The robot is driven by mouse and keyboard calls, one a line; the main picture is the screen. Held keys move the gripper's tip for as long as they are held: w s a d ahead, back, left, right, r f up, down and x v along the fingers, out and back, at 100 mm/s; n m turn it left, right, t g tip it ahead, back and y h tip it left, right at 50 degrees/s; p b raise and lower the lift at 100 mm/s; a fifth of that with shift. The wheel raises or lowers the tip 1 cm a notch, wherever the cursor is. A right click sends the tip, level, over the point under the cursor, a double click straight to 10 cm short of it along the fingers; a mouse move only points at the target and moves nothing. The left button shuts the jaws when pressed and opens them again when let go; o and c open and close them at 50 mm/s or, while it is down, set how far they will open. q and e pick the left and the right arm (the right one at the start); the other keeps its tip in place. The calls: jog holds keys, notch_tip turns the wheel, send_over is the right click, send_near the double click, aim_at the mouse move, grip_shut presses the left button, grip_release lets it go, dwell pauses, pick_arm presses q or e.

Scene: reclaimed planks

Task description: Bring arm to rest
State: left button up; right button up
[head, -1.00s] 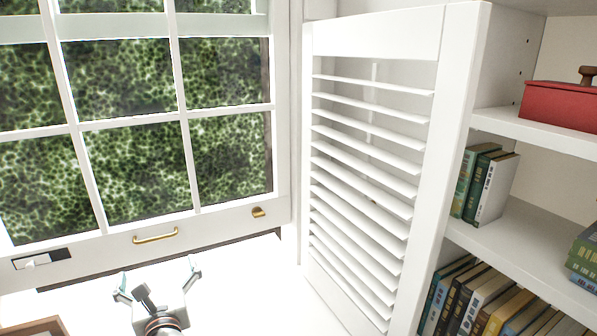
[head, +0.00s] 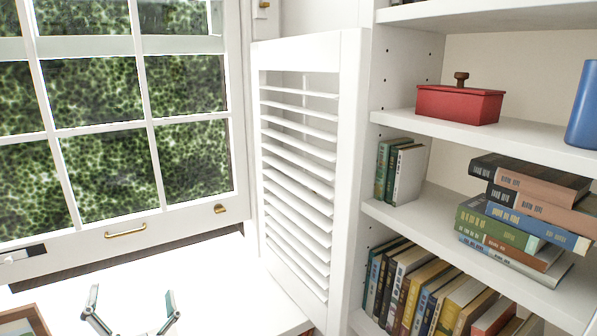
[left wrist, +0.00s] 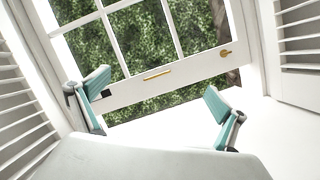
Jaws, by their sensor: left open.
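My left gripper (head: 131,312) is at the bottom left of the head view, over the white sill, with its fingers spread apart and nothing between them. In the left wrist view the two teal-padded fingers (left wrist: 158,108) stand wide apart in front of the window. The rest of the left arm is out of the head view. My right gripper is in neither view.
A sash window (head: 120,220) with brass pulls stands behind the gripper. A white louvered shutter (head: 347,180) stands open to the right. Beyond it, shelves (head: 480,128) hold several books (head: 520,225), a red box (head: 458,105) and a blue vessel (head: 585,110). A wooden-edged frame (head: 38,318) lies at the lower left.

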pick_arm(q)
jog(key=s+d+f+m+h, duration=0.4)
jog(key=d+f+m+h, duration=0.3)
jog(key=m, duration=0.6)
jog(key=s+d+f+m+h, duration=0.55)
jog(key=d+m, duration=0.25)
jog(key=m, duration=0.5)
jog(key=s+f+m+g, duration=0.4)
jog(key=s+f+m, duration=0.2)
jog(key=f, duration=0.5)
jog(key=s+f+m+g+y, duration=0.1)
jog(key=s+f+m+g, duration=0.3)
jog(key=s+f+m, duration=0.3)
notch_tip(320, 180, down, 4)
jog(key=shift+s+a+r+g, duration=0.15)
jog(key=shift+s+a+g, duration=0.1)
jog(key=shift+s+g, duration=0.15)
jog(key=shift+w, duration=0.1)
